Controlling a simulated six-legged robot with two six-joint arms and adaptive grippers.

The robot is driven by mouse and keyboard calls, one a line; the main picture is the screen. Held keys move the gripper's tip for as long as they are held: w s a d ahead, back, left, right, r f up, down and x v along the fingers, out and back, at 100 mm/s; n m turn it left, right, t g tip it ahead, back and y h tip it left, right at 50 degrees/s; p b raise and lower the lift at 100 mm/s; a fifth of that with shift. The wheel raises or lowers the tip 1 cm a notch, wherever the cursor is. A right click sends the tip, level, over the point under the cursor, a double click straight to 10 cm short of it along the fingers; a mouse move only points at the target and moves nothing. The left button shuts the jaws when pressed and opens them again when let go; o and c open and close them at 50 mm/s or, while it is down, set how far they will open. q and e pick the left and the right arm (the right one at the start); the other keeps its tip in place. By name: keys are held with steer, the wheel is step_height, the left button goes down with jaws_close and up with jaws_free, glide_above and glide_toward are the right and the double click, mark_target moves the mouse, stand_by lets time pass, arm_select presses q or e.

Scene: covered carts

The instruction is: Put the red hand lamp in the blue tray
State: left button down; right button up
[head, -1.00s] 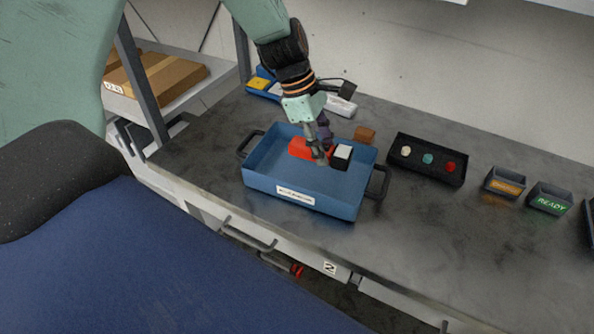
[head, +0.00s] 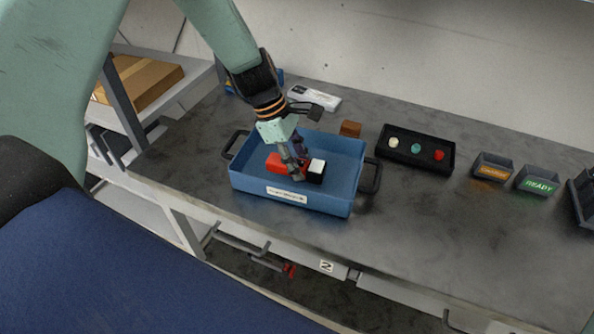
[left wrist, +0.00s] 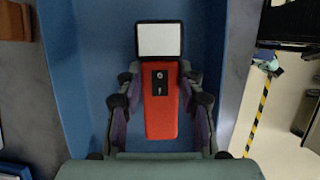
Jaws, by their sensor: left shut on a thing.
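The red hand lamp (head: 275,162) has a red body and a black head with a white face (head: 317,166). It is inside the blue tray (head: 345,196), within its walls; I cannot tell whether it touches the floor of the tray. My left gripper (head: 296,174) reaches down into the tray and is shut on the lamp's body. In the left wrist view the fingers (left wrist: 160,100) lie on both sides of the red lamp (left wrist: 160,122), with the blue tray (left wrist: 92,70) around it. My right gripper is not in view.
A black holder (head: 415,160) with white, teal and red buttons sits right of the tray. A small brown block (head: 350,129) and a white device (head: 316,97) are behind it. Two small bins (head: 538,181) stand further right. The bench front right of the tray is clear.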

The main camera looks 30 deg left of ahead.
mark_target(279, 160)
arm_select(q)
step_height(279, 160, down, 3)
steer(key=shift+s+r, duration=0.15)
steer(key=shift+r, duration=0.05)
steer(key=shift+d+f, duration=0.1)
steer(key=shift+d, duration=0.2)
steer(key=c, duration=1.3)
jaws_free()
steer(key=shift+a+f+b, duration=0.15)
steer(key=shift+a+b, duration=0.1)
steer(key=shift+b, duration=0.05)
steer(key=shift+o, duration=0.7)
steer(key=shift+a, duration=0.1)
steer(key=o, duration=0.3)
steer(key=shift+d, duration=0.3)
steer(key=shift+a, duration=0.15)
steer(key=p+v, duration=0.3)
steer(key=v, duration=0.9)
steer(key=shift+r, duration=0.25)
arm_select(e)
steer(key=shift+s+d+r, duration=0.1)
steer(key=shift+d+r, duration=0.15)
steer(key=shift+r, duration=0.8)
